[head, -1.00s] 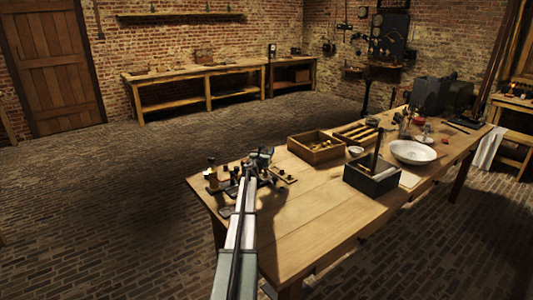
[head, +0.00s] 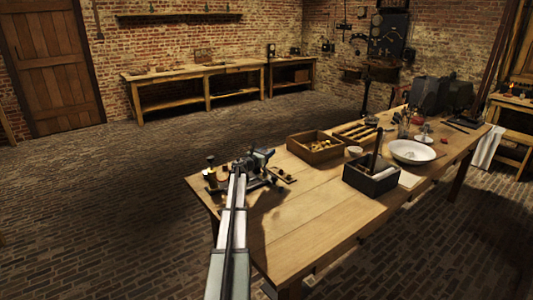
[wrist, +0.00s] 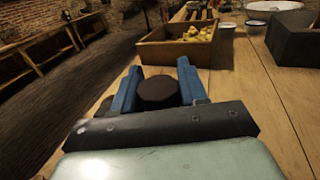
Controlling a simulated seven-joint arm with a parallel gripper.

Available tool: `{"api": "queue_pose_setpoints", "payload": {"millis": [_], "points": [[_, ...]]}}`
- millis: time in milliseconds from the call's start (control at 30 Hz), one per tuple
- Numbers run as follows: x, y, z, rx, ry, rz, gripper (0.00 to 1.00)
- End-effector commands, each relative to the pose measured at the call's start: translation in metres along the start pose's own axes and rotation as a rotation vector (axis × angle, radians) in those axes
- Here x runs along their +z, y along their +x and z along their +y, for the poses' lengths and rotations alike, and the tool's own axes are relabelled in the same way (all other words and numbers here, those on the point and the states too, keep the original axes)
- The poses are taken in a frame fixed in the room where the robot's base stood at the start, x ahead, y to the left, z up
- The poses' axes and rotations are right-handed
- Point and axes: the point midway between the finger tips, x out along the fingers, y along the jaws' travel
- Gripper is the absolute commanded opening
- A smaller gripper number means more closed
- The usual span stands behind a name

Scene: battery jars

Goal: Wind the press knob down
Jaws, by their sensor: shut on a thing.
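In the wrist view, the press knob (wrist: 157,91) is a dark round disc seen from above. The two blue fingers of my gripper (wrist: 158,90) stand on either side of it and are shut on it. The knob looks level between the fingers, and what lies below it is hidden by my gripper. In the head view, my gripper (head: 252,160) is at the near left end of the wooden table, over a cluster of small brass and dark fittings (head: 212,174). My arm hides most of the press and the knob there.
A wooden box with yellowish pieces (head: 296,146) stands beyond my gripper on the table (head: 300,220). A black box with a dark upright post (head: 350,176) and a white bowl (head: 393,149) are farther right. The table's near right part is clear.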

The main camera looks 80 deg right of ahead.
Motion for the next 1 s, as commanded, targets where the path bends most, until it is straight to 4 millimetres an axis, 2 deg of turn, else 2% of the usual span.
{"api": "queue_pose_setpoints", "payload": {"millis": [233, 267, 467, 767, 867, 1000], "points": [[0.000, 0.000, 0.001, 0.001, 0.000, 0.000, 0.12], [0.000, 0.000, 0.001, 0.001, 0.000, 0.000, 0.43], [0.000, 0.000, 0.000, 0.001, 0.000, 0.000, 0.62], [0.002, 0.000, 0.000, 0.001, 0.001, 0.000, 0.63], [0.010, 0.000, 0.000, 0.000, 0.002, -0.001, 0.63], [0.031, 0.000, 0.000, 0.001, 0.003, -0.001, 0.63]]}}
